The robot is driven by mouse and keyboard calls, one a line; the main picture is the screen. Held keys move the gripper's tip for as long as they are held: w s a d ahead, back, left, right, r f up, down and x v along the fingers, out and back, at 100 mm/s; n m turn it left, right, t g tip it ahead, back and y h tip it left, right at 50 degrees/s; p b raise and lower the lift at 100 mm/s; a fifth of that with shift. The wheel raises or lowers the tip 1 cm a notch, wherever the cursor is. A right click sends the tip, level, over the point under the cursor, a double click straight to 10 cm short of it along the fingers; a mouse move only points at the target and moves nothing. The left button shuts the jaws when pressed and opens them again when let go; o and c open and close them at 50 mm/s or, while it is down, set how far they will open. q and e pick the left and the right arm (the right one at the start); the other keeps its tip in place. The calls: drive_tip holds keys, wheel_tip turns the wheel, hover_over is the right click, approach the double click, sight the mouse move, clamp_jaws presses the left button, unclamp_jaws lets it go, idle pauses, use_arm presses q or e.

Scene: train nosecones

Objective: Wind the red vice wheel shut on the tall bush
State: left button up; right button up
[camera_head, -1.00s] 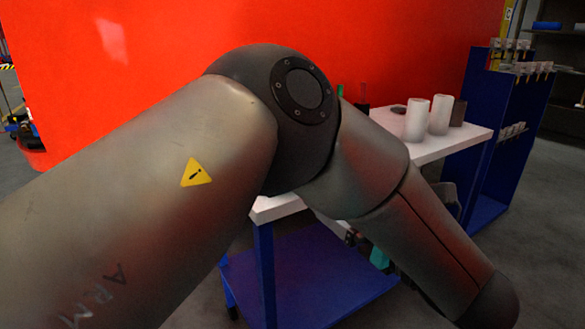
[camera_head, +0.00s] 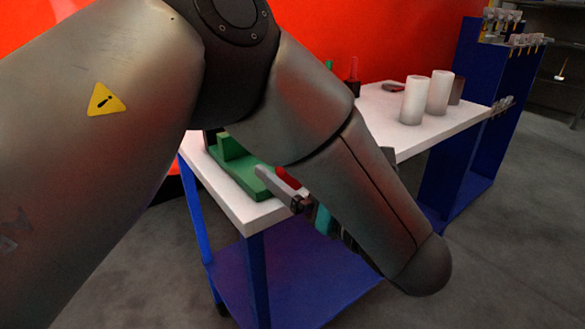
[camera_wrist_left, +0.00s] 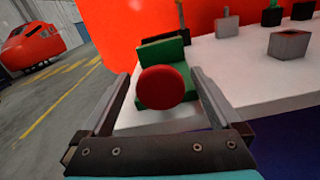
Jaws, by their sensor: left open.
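The red wheel (camera_wrist_left: 165,88) is on the near side of the green vice (camera_wrist_left: 155,52), at the front edge of the white table. In the wrist view my left gripper (camera_wrist_left: 161,76) is open, with one finger to each side of the wheel; I cannot tell whether they touch it. In the head view the left gripper (camera_head: 278,184) shows at the table edge beside the red wheel (camera_head: 288,178) and green vice (camera_head: 232,160), partly behind my arm. Two pale cylinders (camera_head: 414,100) (camera_head: 440,92) stand farther back; I cannot tell whether either is the tall bush. The vice's jaws are largely hidden.
The white table (camera_head: 400,140) has a blue lower shelf (camera_head: 300,285). A dark item with a red top (camera_head: 353,78) stands at the back. A blue rack (camera_head: 470,130) stands to the right. A large red surface (camera_wrist_left: 240,12) is behind the table.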

use_arm(q)
drive_tip(key=shift+c, duration=0.4)
drive_tip(key=c, duration=1.3)
drive_tip(key=shift+o, duration=0.2)
drive_tip(key=shift+d+f+m, duration=0.1)
drive_tip(key=shift+m, duration=2.8)
drive_tip(key=o, duration=1.3)
drive_tip(key=shift+o, duration=0.2)
drive_tip(key=shift+n, duration=0.3)
